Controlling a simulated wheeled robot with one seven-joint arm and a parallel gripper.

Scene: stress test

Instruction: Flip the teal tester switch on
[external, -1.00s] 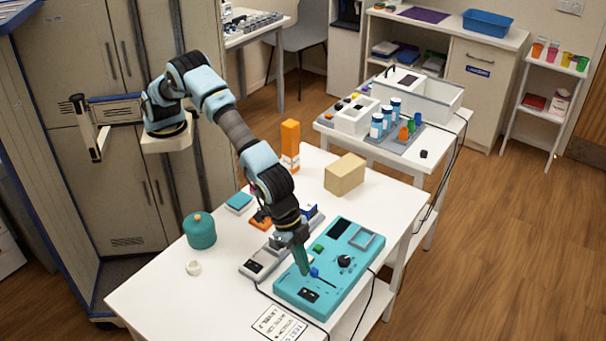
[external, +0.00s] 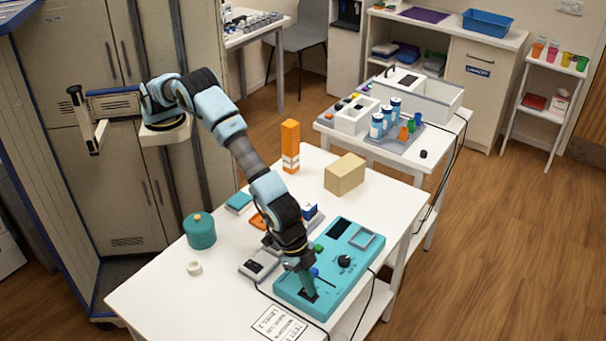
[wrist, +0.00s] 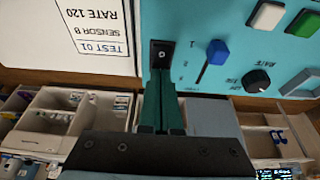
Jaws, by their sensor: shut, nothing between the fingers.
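The teal tester (external: 347,291) lies flat on the white table, and part of its panel fills the top of the wrist view (wrist: 185,20). Its black switch plate (wrist: 160,47) sits at the panel edge by the printed card. My gripper (external: 309,294) points down at the tester's near-left part and covers the switch there. In the wrist view my gripper's teal fingers (wrist: 160,85) are together and empty, their tips at the switch plate. I cannot tell whether they touch it, nor the switch's position. The blue slider knob (wrist: 217,52) and black dial (wrist: 255,82) are beside it.
A printed card (external: 278,323) lies left of the tester. A grey device (external: 258,264), a green button (external: 318,247), a teal pot (external: 201,232), a tan box (external: 345,174) and an orange box (external: 290,147) are around. A dark cable runs along the tester.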

